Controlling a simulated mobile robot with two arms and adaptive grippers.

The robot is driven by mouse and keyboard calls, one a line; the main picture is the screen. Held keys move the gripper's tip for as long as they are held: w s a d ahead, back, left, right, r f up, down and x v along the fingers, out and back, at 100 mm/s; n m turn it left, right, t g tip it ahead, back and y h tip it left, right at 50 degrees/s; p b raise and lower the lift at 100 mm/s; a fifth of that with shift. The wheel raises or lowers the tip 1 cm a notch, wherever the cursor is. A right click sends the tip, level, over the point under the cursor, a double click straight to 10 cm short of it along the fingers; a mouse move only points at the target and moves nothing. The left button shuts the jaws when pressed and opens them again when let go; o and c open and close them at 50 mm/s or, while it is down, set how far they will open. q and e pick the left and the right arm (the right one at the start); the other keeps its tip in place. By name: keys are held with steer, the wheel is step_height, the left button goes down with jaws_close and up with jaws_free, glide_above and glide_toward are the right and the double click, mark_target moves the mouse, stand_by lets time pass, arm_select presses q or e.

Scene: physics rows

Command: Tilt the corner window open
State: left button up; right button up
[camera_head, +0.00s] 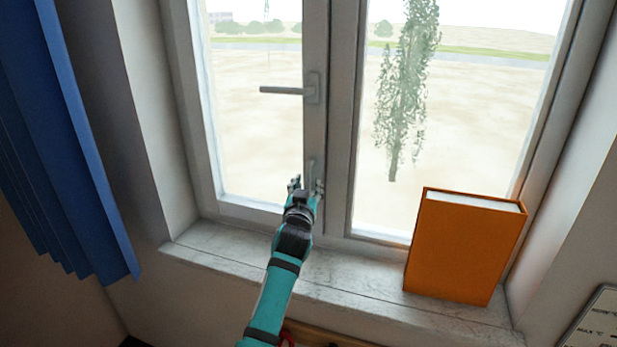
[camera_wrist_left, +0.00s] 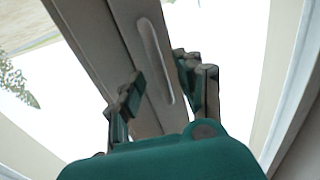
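The window has a left sash (camera_head: 315,130) and a right pane side by side, with no gap visible around the left sash. A grey handle (camera_head: 285,90) on the left sash's frame points left, level. Lower on the same frame is a long, rounded grey piece (camera_head: 311,170), which I cannot identify for sure; it also shows in the left wrist view (camera_wrist_left: 155,60). My left gripper (camera_head: 306,186) is at this lower piece, below the level handle. In the left wrist view its fingers (camera_wrist_left: 160,90) are apart on either side of the piece's end. Contact cannot be told. My right gripper is not in view.
An orange book (camera_head: 460,248) stands upright on the right of the marble sill (camera_head: 350,285), close to the right pane. A blue curtain (camera_head: 60,130) hangs at the left. The sill's left part is clear. A printed panel (camera_head: 600,325) is at the lower right.

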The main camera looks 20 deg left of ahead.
arm_select(q)
steer(key=shift+w+a, duration=0.2)
steer(key=shift+w, duration=1.1)
jaws_close()
steer(key=shift+w+f, duration=0.1)
steer(key=shift+f, duration=0.05)
